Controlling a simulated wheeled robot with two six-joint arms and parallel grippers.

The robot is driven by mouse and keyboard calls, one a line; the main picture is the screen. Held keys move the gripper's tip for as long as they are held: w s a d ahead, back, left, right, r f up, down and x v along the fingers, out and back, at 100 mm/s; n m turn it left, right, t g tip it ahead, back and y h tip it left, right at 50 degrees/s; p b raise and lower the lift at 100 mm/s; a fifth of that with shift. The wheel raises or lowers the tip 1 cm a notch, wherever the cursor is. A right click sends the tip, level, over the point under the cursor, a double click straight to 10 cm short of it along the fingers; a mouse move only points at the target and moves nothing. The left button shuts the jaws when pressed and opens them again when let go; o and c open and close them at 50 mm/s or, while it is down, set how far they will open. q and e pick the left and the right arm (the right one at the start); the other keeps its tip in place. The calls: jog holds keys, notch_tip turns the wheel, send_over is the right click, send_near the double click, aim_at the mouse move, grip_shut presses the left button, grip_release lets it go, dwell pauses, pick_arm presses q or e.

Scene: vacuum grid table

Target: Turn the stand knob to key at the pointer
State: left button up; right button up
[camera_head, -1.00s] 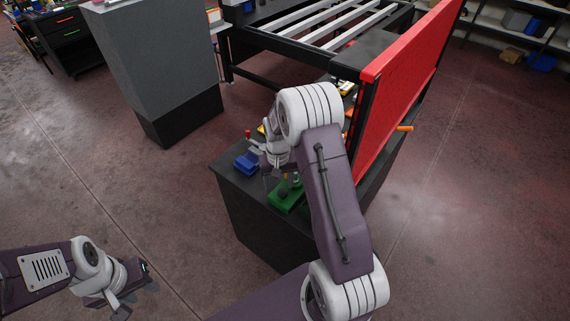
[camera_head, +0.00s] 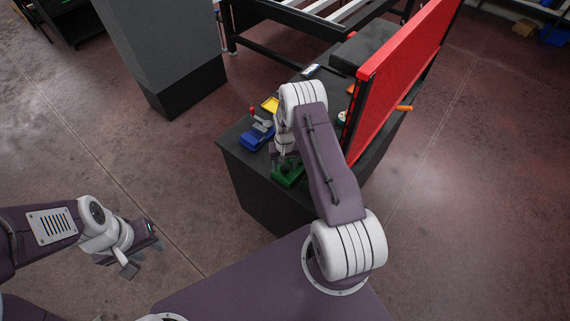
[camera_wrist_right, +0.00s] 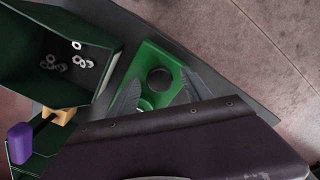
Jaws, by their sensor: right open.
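The green stand (camera_wrist_right: 150,65) with a round dark knob (camera_wrist_right: 160,79) lies ahead of my right gripper in the right wrist view. The two grey fingers of my right gripper (camera_wrist_right: 160,92) are apart, one on each side of the knob. I cannot tell whether they touch it. A pale round part shows beside the knob, partly hidden. I cannot make out a pointer or key mark. In the head view the green stand (camera_head: 289,177) sits near the front of the dark bench, under my right gripper (camera_head: 286,160). My left gripper (camera_head: 143,258) hangs over the floor, its jaws unclear.
A dark green bin (camera_wrist_right: 38,62) holding several metal rings stands left of the stand. A purple-handled item (camera_wrist_right: 19,143) lies below it.

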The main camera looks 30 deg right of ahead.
jog(key=shift+s, duration=0.1)
grip_shut()
jog(key=n+b, duration=0.2)
jog(key=n, duration=0.1)
jog(key=shift+f+b, duration=0.2)
jog(key=shift+b, duration=0.1)
jog(key=n+b, duration=0.3)
jog(key=n, duration=0.2)
jog(key=n+b, duration=0.2)
jog(key=n, duration=0.2)
jog(key=shift+r+n, duration=0.1)
jog(key=shift+n, duration=0.3)
jog(key=shift+r+n+b, duration=0.1)
jog(key=shift+n+b, duration=0.55)
jog(key=shift+n, duration=1.85)
